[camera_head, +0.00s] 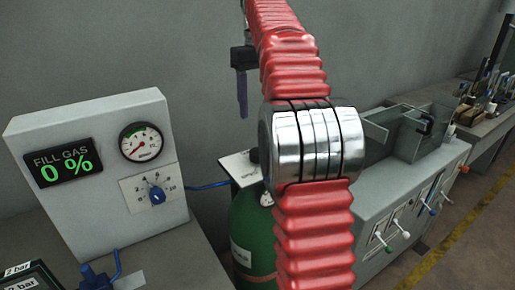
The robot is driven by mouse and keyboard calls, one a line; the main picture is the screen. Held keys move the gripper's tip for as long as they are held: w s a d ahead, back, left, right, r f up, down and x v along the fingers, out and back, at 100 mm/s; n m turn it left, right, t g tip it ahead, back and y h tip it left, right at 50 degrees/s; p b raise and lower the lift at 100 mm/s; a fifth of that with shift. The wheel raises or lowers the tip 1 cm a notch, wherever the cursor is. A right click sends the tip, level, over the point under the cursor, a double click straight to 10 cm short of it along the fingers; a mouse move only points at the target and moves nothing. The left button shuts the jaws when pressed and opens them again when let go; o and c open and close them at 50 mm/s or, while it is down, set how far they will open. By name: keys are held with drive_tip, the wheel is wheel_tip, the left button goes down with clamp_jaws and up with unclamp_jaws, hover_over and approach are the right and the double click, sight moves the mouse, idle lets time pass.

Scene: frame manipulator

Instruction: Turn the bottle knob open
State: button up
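A green gas bottle (252,235) stands behind my red bellows arm, near the middle of the head view. My arm hides its right side and much of its top. A small dark part (254,155) shows at the left edge of my arm's metal joint, above the bottle; I cannot tell whether it is the bottle knob. A pale plate with lettering (238,167) sits beside it. My arm rises past the top edge of the picture, and I cannot make out my gripper.
At the left, a grey panel (95,120) carries a "FILL GAS 0 %" display (62,165), a dial gauge (141,142) and a blue knob (157,195). A blue valve (98,276) is below. A grey cabinet (400,200) with levers stands right. A black and purple part (242,75) hangs behind my arm.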

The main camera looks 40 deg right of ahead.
drive_tip(key=shift+f, duration=0.1)
drive_tip(key=shift+f, duration=6.8)
drive_tip(key=shift+a, duration=0.1)
drive_tip(key=c, duration=1.1)
